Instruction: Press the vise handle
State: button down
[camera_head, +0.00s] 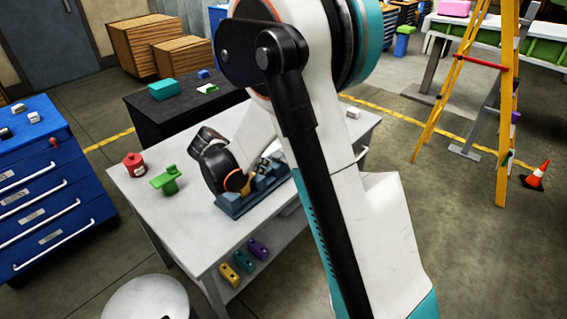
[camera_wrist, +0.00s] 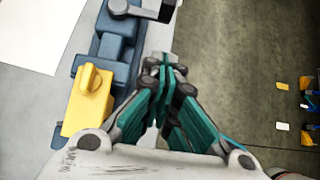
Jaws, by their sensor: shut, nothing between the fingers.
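A blue vise (camera_head: 240,203) sits on the white workbench (camera_head: 190,215); my arm covers part of it in the head view. In the wrist view, the blue vise (camera_wrist: 118,45) runs along the left, with a yellow block (camera_wrist: 88,105) on its near end. A grey bar with a round knob, apparently the vise handle (camera_wrist: 126,7), shows at the top edge and is partly cut off. My gripper (camera_wrist: 165,62) has its teal fingers shut and empty. Its tips are right of the vise body and below the handle in the picture, apparently apart from the handle.
A red canister (camera_head: 133,165) and a green part (camera_head: 167,180) stand on the bench's left side. A blue drawer cabinet (camera_head: 45,190) is at left, a black table (camera_head: 190,112) behind.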

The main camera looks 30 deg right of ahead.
jog(key=shift+f, duration=0.1)
dwell(0.3)
jog(key=d+r+b+x, duration=0.2)
jog(key=b+x, duration=0.2)
jog(key=x, duration=0.8)
jog(key=shift+w+d, duration=0.25)
jog(key=shift+w, duration=0.25)
jog(key=shift+f, duration=0.2)
